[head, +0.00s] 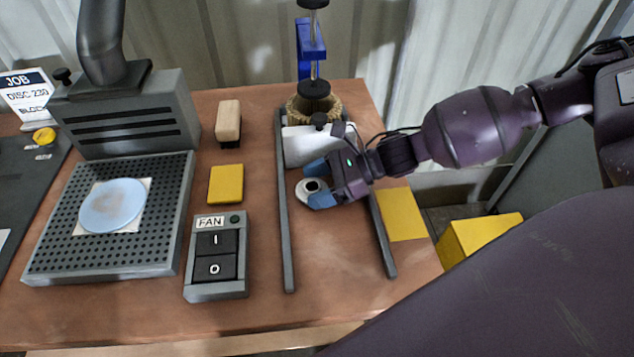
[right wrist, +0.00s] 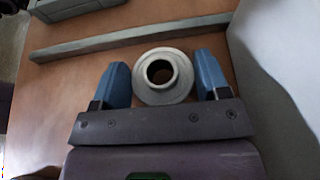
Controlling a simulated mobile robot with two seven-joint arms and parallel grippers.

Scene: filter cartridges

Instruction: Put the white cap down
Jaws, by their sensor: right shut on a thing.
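The white cap (head: 312,187) is a round pale disc with a raised collar and a dark hole in its middle. My right gripper (head: 318,186) comes in from the right with its blue fingers on either side of the cap and is shut on it. The right wrist view shows the cap (right wrist: 163,75) between the two blue fingertips, its collar facing the camera. The cap is over the table between two grey rails. I cannot tell whether it touches the wood. My left gripper is not in view.
The left rail (head: 284,220) and right rail (head: 383,238) flank bare wood. Behind stand a white block (head: 303,147) and a clamp with a blue body (head: 308,45). A yellow pad (head: 404,214) lies right; a fan switch box (head: 216,262) and perforated tray (head: 100,268) are left.

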